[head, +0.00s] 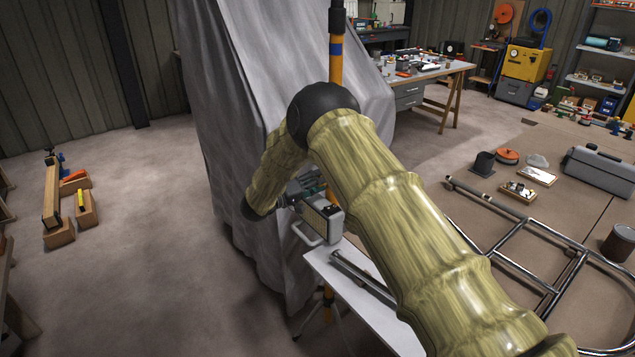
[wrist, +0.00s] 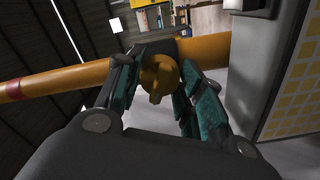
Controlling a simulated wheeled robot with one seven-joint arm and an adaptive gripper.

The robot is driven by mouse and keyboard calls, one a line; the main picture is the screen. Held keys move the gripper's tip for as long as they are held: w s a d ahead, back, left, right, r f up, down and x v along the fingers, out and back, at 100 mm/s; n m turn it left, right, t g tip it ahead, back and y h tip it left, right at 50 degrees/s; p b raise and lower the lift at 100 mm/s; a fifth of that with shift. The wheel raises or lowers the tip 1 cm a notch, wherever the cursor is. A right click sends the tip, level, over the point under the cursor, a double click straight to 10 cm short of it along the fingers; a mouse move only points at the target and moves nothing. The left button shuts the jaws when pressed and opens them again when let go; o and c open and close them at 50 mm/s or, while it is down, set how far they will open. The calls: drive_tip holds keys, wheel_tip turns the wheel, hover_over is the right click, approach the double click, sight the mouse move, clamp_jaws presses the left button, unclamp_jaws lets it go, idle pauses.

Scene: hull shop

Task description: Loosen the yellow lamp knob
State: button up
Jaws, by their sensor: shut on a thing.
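The yellow lamp knob (wrist: 158,82) is in the middle of the wrist view, on a dark collar of the yellow pole (wrist: 208,50). My gripper (wrist: 156,74) has its teal fingers on either side of the knob and is shut on it. In the head view the pole (head: 336,72) rises behind my arm, which hides its middle part and the knob. My gripper (head: 303,190) shows only partly there, beside the lamp (head: 321,222). The lamp's panel of yellow squares (wrist: 293,88) is close on the right in the wrist view.
A grey draped sheet (head: 228,130) hangs close behind my arm. A white-topped table (head: 345,285) with metal bars is below the lamp. A chrome tube frame (head: 510,262) lies at the right.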

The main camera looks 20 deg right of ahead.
drive_tip(key=n, duration=0.5)
drive_tip(key=shift+r+n+p, duration=0.1)
drive_tip(key=shift+n+p, duration=0.2)
drive_tip(key=shift+p, duration=0.05)
drive_tip(key=n+p, duration=0.1)
drive_tip(key=n, duration=0.4)
drive_tip(key=shift+n, duration=0.3)
drive_tip(key=o, duration=1)
drive_tip(key=shift+a, duration=0.1)
drive_tip(key=v, duration=1.2)
